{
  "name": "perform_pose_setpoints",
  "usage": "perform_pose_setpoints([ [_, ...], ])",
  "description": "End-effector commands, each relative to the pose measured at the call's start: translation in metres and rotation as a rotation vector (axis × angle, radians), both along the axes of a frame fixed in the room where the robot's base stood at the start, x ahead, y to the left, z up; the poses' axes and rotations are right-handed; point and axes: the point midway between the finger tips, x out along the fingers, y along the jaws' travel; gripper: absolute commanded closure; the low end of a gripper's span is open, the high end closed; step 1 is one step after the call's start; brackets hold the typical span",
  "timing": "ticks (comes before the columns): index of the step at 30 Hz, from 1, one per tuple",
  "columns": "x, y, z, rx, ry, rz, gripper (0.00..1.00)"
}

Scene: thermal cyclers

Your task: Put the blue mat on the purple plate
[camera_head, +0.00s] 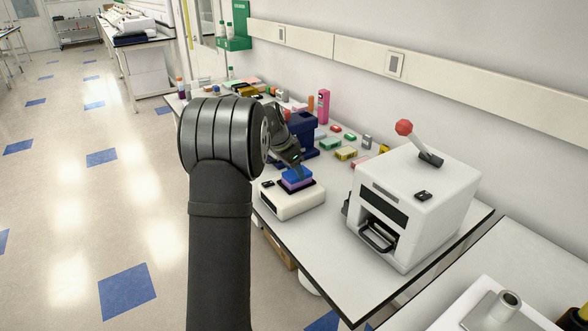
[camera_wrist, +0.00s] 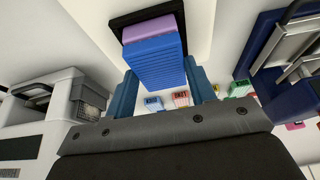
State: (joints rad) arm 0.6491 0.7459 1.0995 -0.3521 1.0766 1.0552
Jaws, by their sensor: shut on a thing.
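The blue mat (camera_head: 297,174) is a ribbed blue slab; it also shows in the wrist view (camera_wrist: 156,66). My gripper (camera_wrist: 161,72) is shut on it, with one finger at each side. In the head view my gripper (camera_head: 296,164) comes down on it from above. The purple plate (camera_wrist: 150,27) lies in a black recess on the white cycler (camera_head: 290,203). In the head view a purple edge of the plate (camera_head: 295,185) shows just under the mat. The mat overlaps the plate; whether they touch is hard to tell.
A large white machine (camera_head: 415,205) with a red-knobbed lever stands to the right. A dark blue device (camera_head: 301,128) stands behind my gripper. Several small coloured boxes and a pink bottle (camera_head: 323,106) are along the wall. The table front between the cycler and the large machine is clear.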

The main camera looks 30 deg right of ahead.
Motion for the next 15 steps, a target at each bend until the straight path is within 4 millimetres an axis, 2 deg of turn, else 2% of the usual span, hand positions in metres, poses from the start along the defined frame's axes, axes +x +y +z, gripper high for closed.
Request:
perform_pose_setpoints([
  [2,-0.0001,0.0,-0.0028,0.0,0.001,0.0,0.72],
  [3,0.0,-0.0001,-0.0022,0.0,0.0,0.0,0.42],
  [5,0.0,0.0,-0.0022,0.0,0.0,0.0,0.3],
  [15,0.0,-0.0001,0.0006,0.0,0.0,0.0,0.28],
])
